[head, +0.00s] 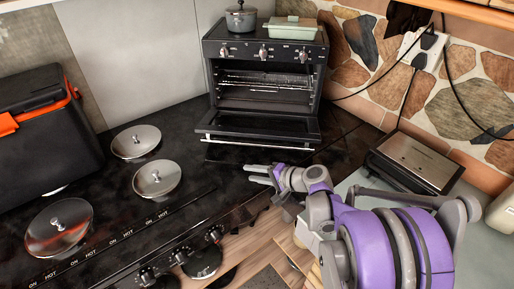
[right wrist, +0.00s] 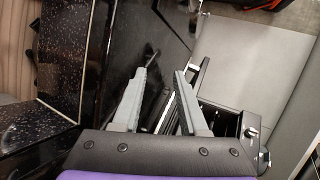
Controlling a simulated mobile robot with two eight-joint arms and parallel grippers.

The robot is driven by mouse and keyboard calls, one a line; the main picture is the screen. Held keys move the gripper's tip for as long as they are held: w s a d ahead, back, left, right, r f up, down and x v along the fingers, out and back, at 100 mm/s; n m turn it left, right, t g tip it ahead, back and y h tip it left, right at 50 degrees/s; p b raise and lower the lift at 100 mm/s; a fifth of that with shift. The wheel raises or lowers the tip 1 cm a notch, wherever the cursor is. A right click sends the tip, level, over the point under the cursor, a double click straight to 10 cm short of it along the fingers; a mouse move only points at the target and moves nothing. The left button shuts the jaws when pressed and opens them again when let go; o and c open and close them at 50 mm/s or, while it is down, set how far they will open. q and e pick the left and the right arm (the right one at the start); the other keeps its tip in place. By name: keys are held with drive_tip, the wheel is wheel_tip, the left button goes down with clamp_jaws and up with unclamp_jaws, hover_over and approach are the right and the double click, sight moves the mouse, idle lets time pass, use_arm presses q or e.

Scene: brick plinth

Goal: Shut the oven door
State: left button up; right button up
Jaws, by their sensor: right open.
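The small black oven (head: 265,75) stands at the back of the dark counter, with its rack showing inside. Its door (head: 258,125) is folded down open towards me, with a light handle bar along its front edge. My right gripper (head: 258,174) is open and empty, in front of and below the door, apart from it in the head view. In the right wrist view the two grey fingers (right wrist: 166,72) are spread, and part of the oven (right wrist: 222,120) shows beyond them on the right, tilted in the picture. My left gripper is not in view.
A pot (head: 241,18) and a green dish (head: 292,28) sit on the oven. A sandwich press (head: 416,161) stands right of my arm. Several metal lids lie on the stove top at left, beside a black box (head: 45,140). Cables hang at the right wall.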

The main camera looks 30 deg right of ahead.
sight(257, 144)
drive_tip(key=d+m+t, duration=0.1)
drive_tip(key=d, duration=0.2)
drive_tip(key=d+m+t, duration=0.1)
drive_tip(key=d, duration=0.3)
drive_tip(key=w+d+m+t, duration=0.1)
drive_tip(key=d+m+t, duration=0.1)
drive_tip(key=d, duration=0.2)
drive_tip(key=shift+w+d+h, duration=0.1)
drive_tip(key=shift+d+h, duration=0.15)
drive_tip(key=shift+h, duration=0.15)
drive_tip(key=shift+w+d, duration=0.1)
drive_tip(key=shift+w, duration=0.05)
drive_tip(key=p+x, duration=0.1)
drive_tip(key=x, duration=0.9)
drive_tip(key=shift+w, duration=0.3)
clamp_jaws()
